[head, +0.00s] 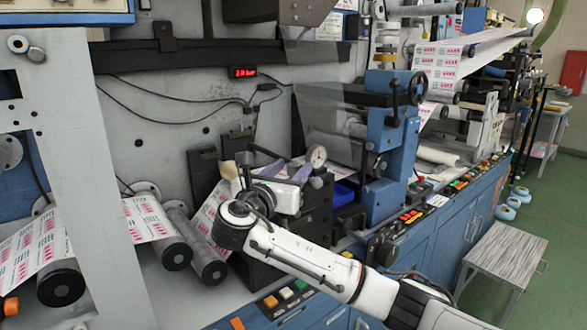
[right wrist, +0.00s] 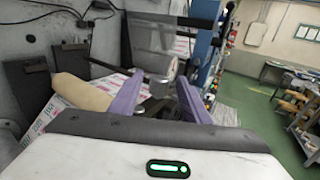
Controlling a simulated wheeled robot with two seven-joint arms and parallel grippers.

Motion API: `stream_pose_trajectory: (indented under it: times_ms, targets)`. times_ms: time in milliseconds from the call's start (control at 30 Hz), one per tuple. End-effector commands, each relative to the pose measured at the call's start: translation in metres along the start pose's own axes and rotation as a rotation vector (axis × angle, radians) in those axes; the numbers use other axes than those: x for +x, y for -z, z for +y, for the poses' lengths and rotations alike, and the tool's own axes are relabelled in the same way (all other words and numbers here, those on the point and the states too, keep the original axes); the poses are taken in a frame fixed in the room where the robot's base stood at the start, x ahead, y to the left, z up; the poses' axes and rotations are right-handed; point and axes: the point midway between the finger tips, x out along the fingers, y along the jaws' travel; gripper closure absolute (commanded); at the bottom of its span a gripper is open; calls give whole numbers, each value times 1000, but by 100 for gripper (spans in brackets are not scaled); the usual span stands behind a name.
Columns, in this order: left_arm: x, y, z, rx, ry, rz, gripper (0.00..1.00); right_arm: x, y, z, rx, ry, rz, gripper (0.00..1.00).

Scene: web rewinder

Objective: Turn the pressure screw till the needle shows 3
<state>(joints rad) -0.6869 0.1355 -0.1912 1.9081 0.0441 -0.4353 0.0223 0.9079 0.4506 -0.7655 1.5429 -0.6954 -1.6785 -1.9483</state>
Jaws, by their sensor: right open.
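My right gripper (head: 285,162) reaches in from the lower right with its two purple fingers spread. The right wrist view shows these fingers (right wrist: 160,98) apart, with a small grey knob-like part (right wrist: 159,86) between or just beyond them. It may be the pressure screw; I cannot tell whether the fingers touch it. A round white-faced pressure gauge (head: 317,156) stands upright just right of the fingers in the head view. Its needle is too small to read. My left gripper is in neither view.
A tan cylinder (right wrist: 80,92) lies left of the fingers. A blue machine column (head: 388,140) with a black handwheel (head: 417,88) stands to the right. A red display (head: 242,73) is on the grey wall, its digits unclear. Printed web rolls (head: 175,250) are at left.

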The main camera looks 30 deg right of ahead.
Motion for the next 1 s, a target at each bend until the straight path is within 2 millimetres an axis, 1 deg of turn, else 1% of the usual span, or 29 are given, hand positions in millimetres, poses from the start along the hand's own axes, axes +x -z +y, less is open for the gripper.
stream_pose_trajectory:
  times_ms: [33, 200, 300, 400, 500, 600, 1000]
  targets:
    - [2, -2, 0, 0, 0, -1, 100, -11, 2, 1, 1, -6, 2, 57]
    - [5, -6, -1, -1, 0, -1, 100, -46, 2, 1, 1, -6, 2, 57]
    - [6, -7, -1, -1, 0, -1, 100, -63, 2, 1, 0, -4, 2, 57]
    - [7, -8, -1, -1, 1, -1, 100, -75, 1, 1, 1, -3, 1, 57]
    - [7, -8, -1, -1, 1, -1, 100, -82, 1, 0, -1, -2, 1, 57]
    - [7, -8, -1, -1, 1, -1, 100, -84, 1, 0, -1, -1, 2, 57]
    - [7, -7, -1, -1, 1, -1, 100, -84, 0, 0, -1, -1, 1, 57]
